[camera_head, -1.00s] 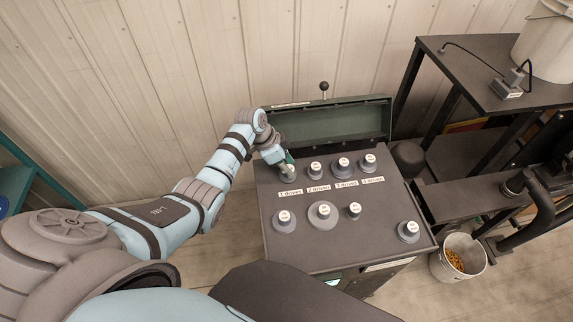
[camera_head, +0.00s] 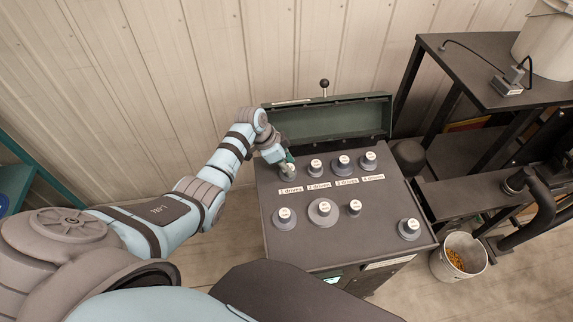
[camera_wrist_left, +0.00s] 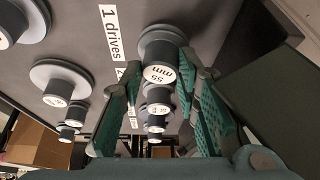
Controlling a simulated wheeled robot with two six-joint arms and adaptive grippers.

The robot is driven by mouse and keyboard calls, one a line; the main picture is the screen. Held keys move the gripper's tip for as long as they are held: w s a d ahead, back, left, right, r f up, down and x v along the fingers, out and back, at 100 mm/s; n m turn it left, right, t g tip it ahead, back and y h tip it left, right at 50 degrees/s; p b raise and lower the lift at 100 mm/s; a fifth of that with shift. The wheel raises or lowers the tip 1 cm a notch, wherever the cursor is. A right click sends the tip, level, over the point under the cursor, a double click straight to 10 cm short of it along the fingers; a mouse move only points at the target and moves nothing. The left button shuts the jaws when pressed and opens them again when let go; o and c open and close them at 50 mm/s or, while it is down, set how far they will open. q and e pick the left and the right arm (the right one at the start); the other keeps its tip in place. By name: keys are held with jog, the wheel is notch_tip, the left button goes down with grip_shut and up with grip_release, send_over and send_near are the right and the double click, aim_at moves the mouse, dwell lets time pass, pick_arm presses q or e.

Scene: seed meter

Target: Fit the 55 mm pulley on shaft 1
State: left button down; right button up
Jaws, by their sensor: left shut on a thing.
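The pulley marked 55 mm (camera_wrist_left: 160,42) is between the fingers of my left gripper (camera_wrist_left: 160,70), which is shut on its hub. In the head view, my left gripper (camera_head: 286,161) is at the back left of the machine's dark top, and the pulley (camera_head: 289,173) is there just behind the "1 drives" label (camera_head: 290,190). The shaft itself is hidden under the pulley, and I cannot tell whether the pulley is fully seated. My right gripper is not in view.
Three more pulleys stand in the back row, one at its right end (camera_head: 368,161). Several stand in front, including a wide one (camera_head: 323,213). An open green lid (camera_head: 330,125) rises behind. A bucket (camera_head: 440,262) and black table (camera_head: 470,65) are to the right.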

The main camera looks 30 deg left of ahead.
pick_arm(q)
jog(key=shift+s+f, duration=0.3)
jog(key=shift+f, duration=0.1)
jog(key=c, duration=1.2)
grip_release()
jog(key=shift+o, duration=0.2)
jog(key=shift+w+r, duration=0.1)
jog(key=shift+w, duration=0.05)
